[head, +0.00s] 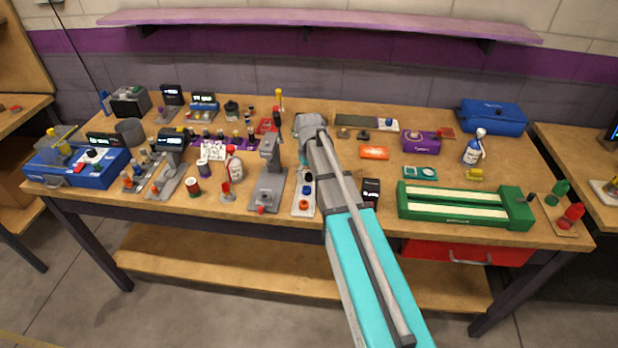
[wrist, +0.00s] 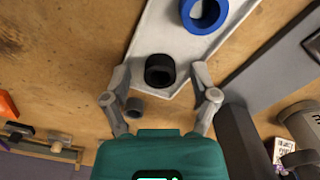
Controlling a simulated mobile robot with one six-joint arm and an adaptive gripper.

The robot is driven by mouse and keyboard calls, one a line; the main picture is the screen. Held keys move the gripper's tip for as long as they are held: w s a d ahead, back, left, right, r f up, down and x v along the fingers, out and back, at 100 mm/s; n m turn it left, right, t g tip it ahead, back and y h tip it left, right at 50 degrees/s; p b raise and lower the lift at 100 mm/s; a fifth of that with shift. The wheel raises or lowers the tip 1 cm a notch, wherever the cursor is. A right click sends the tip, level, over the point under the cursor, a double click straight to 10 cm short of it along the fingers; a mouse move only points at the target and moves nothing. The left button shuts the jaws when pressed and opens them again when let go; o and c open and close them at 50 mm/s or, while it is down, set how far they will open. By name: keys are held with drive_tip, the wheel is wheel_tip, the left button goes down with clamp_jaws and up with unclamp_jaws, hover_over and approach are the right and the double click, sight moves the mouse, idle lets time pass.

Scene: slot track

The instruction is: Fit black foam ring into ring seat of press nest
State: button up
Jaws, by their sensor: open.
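The black foam ring (wrist: 159,71) sits on a pale tray (wrist: 150,35), near one end of it, in the wrist view. My gripper (wrist: 160,76) is open, with one finger on each side of the black ring in the picture. I see no finger contact, and cannot tell the height between fingers and tray. A grey press-like stand (head: 268,185) is left of the tray. I cannot make out a ring seat.
A blue ring (wrist: 187,14) shares the tray, as does an orange ring (head: 303,205). A small grey ring (wrist: 134,107) lies on the table beside the tray. A dark box (head: 370,190) and green fixture (head: 465,213) are to the right.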

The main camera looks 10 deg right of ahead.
drive_tip(key=c, duration=0.8)
drive_tip(key=shift+r, duration=0.2)
wheel_tip(320, 180, up, 3)
drive_tip(key=p, duration=0.3)
drive_tip(key=shift+f, duration=0.1)
drive_tip(key=s+r+p, duration=0.9)
drive_tip(key=s+p, duration=0.1)
drive_tip(key=s, duration=0.4)
drive_tip(key=shift+r, duration=0.4)
